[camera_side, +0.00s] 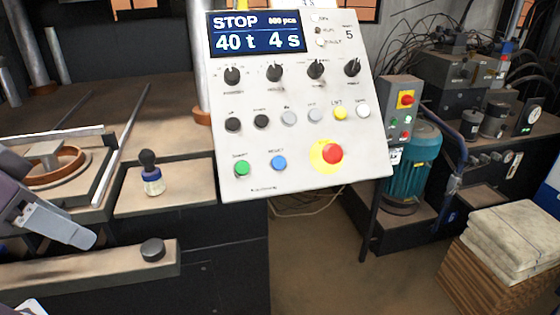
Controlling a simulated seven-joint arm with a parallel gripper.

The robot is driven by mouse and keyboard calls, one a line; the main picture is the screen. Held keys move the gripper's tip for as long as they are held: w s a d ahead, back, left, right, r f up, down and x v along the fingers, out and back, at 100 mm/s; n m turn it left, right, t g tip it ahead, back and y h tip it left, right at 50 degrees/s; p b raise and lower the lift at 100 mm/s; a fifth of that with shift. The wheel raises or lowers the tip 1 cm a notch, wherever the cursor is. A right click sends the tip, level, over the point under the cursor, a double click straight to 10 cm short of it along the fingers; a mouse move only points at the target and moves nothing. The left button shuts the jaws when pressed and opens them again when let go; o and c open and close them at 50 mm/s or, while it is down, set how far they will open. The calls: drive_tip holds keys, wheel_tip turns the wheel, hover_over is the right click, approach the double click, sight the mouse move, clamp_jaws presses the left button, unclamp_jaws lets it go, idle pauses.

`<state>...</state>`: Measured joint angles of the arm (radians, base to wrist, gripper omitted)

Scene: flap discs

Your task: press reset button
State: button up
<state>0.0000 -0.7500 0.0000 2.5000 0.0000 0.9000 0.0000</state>
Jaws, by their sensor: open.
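The white control panel (235,190) stands tilted in the middle of the side view, with a lit display (258,33) reading STOP, 40 t and 4 s. The blue button (278,163), with a small label above it that seems to read RESET, is in the lower row. The green start button (242,168) is to its left and a large red button (332,153) on a yellow disc to its right. My gripper (62,228) is partly in view at the left edge, open, well left of the panel and apart from the buttons. Part of it is cut off.
A small blue-and-white bottle (153,182) with a black top stands on the ledge left of the panel. A bar with a black knob (152,250) lies below it. A grey switch box (402,108) and a teal motor (410,165) stand right of the panel.

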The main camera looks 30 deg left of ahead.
clamp_jaws()
idle(1.5)
